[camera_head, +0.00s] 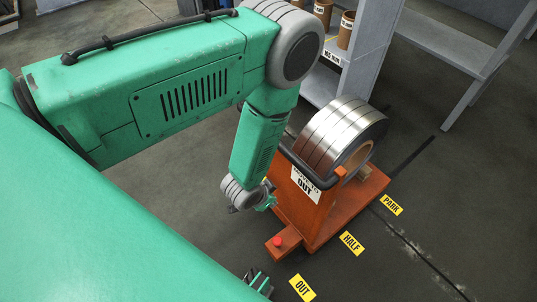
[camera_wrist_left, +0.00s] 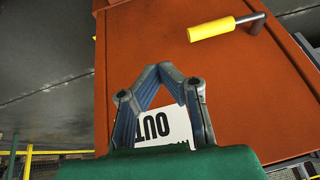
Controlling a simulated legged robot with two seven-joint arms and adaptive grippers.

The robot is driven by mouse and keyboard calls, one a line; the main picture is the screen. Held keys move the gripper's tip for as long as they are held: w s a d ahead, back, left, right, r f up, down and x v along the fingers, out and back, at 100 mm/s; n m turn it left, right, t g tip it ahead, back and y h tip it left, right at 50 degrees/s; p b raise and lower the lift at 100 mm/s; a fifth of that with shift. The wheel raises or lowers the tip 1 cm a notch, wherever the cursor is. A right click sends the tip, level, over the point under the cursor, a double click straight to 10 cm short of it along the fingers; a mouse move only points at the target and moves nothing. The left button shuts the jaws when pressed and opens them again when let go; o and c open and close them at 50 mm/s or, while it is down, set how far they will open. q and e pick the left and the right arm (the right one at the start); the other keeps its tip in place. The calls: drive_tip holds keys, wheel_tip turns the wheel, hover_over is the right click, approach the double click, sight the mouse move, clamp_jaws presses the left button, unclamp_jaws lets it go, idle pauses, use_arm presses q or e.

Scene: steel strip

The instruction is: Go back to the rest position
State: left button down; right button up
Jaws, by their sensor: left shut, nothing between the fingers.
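My left arm reaches in from the left in the camera_head view. My left gripper (camera_head: 267,203) hangs low at the left side of an orange cart (camera_head: 318,215). In the left wrist view my left gripper (camera_wrist_left: 163,72) is shut and empty, its blue-grey fingers meeting at the tips. Behind them is the cart's orange panel (camera_wrist_left: 235,85) with an upside-down white OUT sign (camera_wrist_left: 168,127), partly hidden by the fingers. A dark gripper-like part (camera_head: 258,283) peeks out at the bottom edge of the camera_head view, probably my right gripper; its fingers are mostly hidden.
The cart carries a steel strip coil (camera_head: 342,135) and has a red button (camera_head: 277,241). A yellow handle (camera_wrist_left: 212,29) juts from the panel. Yellow floor labels PARK (camera_head: 391,205), HALF (camera_head: 351,243) and OUT (camera_head: 302,288) lie right of the cart. A grey rack (camera_head: 365,55) stands behind.

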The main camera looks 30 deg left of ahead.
use_arm(q)
drive_tip(key=shift+s+d+r, duration=0.15)
drive_tip(key=shift+s+d, duration=0.15)
drive_tip(key=shift+s, duration=0.05)
drive_tip(key=shift+a, duration=0.1)
drive_tip(key=s+a+r+n+g+p, duration=0.1)
drive_tip(key=s+a+r+n+g, duration=0.1)
drive_tip(key=s+r, duration=0.4)
drive_tip(key=s+a+r+n+g+p, duration=0.1)
drive_tip(key=s+a+r+g+p, duration=0.1)
drive_tip(key=s+r, duration=0.5)
drive_tip(key=s+a+g, duration=0.1)
drive_tip(key=s+a, duration=0.1)
drive_tip(key=s, duration=0.2)
drive_tip(key=shift+s+n+y, duration=0.35)
drive_tip(key=shift+n+y, duration=0.05)
